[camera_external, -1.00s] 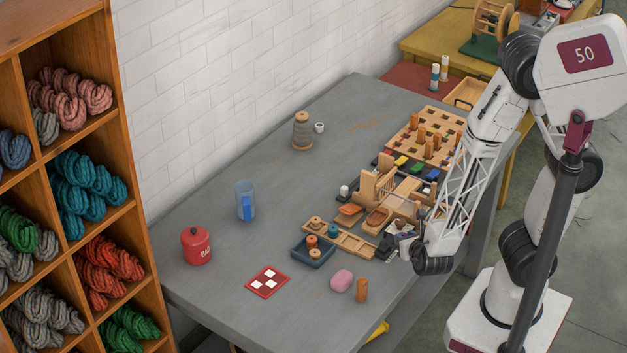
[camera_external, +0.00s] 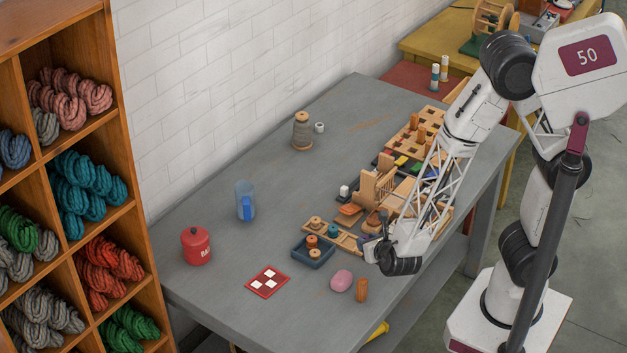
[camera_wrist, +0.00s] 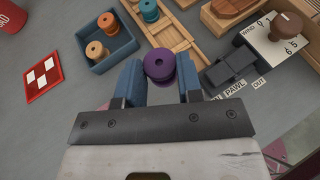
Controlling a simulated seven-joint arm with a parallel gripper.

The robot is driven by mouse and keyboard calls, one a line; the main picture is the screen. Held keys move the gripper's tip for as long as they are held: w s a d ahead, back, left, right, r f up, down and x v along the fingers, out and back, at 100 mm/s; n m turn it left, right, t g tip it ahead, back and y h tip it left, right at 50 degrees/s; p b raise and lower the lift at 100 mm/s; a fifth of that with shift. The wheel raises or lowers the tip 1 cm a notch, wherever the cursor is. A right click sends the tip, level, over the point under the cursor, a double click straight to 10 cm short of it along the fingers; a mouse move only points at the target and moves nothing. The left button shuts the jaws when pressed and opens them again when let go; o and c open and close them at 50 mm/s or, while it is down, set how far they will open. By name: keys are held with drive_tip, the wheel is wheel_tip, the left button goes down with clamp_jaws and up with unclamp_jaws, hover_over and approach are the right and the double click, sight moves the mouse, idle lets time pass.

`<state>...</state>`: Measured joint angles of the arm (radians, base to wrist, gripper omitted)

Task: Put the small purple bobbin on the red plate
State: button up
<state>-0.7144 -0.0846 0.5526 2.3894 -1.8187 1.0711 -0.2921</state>
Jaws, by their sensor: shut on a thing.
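The small purple bobbin (camera_wrist: 160,65) is between the blue fingers of my gripper (camera_wrist: 160,82) in the wrist view. My gripper is shut on it. In the external view my gripper (camera_external: 376,248) is over the table's right side, near the wooden pieces, and the bobbin is too small to make out there. The red plate (camera_external: 254,284) lies flat on the table to the left of my gripper, with white squares on it. It also shows at the left of the wrist view (camera_wrist: 33,90). Nothing stands on it.
A blue tray (camera_external: 301,255) with several bobbins lies between my gripper and the plate. A pink lump (camera_external: 342,281) and an orange peg (camera_external: 361,290) stand near the front edge. The table around the plate is clear.

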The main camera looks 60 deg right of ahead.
drive_tip(key=w+a+r+n+y, duration=0.2)
drive_tip(key=w+a, duration=0.7)
drive_tip(key=a, duration=0.2)
drive_tip(key=w+a+r+n+t+y, duration=0.1)
drive_tip(key=w+a+n+y, duration=0.1)
drive_tip(key=w+a, duration=0.7)
drive_tip(key=shift+a+r, duration=0.4)
drive_tip(key=shift+a, duration=0.7)
drive_tip(key=shift+w, duration=0.1)
hover_over(272, 285)
drive_tip(key=shift+t, duration=0.3)
drive_tip(key=shift+f, duration=2.9)
drive_tip(key=shift+f, duration=2.1)
drive_tip(key=o, duration=0.9)
drive_tip(key=shift+f, duration=0.1)
drive_tip(key=shift+v, duration=6.05)
